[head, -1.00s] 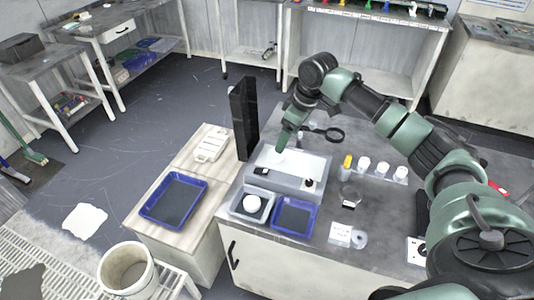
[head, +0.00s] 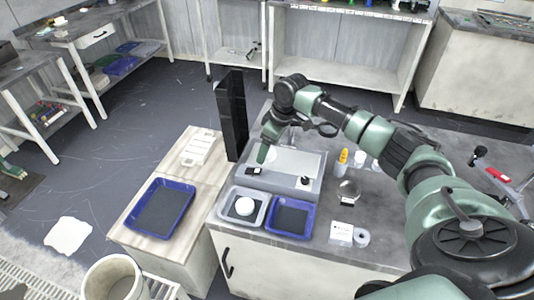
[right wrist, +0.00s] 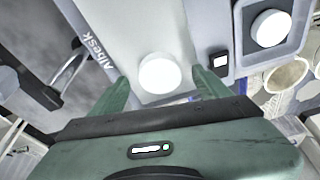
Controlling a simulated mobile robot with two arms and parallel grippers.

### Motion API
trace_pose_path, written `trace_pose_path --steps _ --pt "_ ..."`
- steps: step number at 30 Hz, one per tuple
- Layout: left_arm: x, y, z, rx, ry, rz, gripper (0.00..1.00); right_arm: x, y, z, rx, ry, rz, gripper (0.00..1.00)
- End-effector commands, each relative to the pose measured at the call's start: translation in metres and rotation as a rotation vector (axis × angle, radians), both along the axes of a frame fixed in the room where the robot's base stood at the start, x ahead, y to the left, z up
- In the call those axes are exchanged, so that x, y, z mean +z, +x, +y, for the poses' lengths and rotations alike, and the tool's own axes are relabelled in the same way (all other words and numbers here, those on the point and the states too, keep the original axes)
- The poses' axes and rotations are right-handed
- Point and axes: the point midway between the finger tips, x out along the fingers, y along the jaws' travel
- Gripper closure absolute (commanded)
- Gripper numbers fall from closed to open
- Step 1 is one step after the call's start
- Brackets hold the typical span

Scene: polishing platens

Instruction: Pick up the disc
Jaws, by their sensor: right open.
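A white round disc (right wrist: 160,74) lies on the pale top of the polishing machine (right wrist: 125,25), between my right gripper's fingers in the right wrist view. In the head view my right gripper (head: 264,156) hangs over the left part of the machine (head: 300,162) and hides most of that spot. The right gripper (right wrist: 161,80) is open, with one green finger on either side of the disc; I cannot tell whether they touch it. A second white disc (head: 244,206) sits in the grey tray (head: 229,208), also seen in the right wrist view (right wrist: 270,28). My left gripper is not in view.
A blue tray (head: 293,219) stands beside the grey tray. A tall black panel (head: 232,115) stands left of the machine. A yellow-topped bottle (head: 342,158), white jars and a glass dish (head: 348,192) stand to its right. Another blue tray (head: 160,207) lies on the left cabinet.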

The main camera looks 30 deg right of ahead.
Motion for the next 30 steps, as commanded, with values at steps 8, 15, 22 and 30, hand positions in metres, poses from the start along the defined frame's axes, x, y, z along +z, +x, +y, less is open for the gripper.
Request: trace_pose_path --steps 8,15,22,30 --pt "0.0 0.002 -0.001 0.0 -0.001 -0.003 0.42 -0.009 0.002 0.001 0.001 -0.002 0.0 0.23" --pt "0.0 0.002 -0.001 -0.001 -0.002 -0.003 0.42 -0.009 0.002 0.001 0.001 -0.002 0.0 0.73" --pt "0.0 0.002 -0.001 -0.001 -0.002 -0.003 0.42 -0.009 0.002 0.001 0.001 -0.001 -0.001 0.94" --pt "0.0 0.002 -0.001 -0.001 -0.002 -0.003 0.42 0.003 0.003 0.001 0.0 0.0 -0.005 0.94"
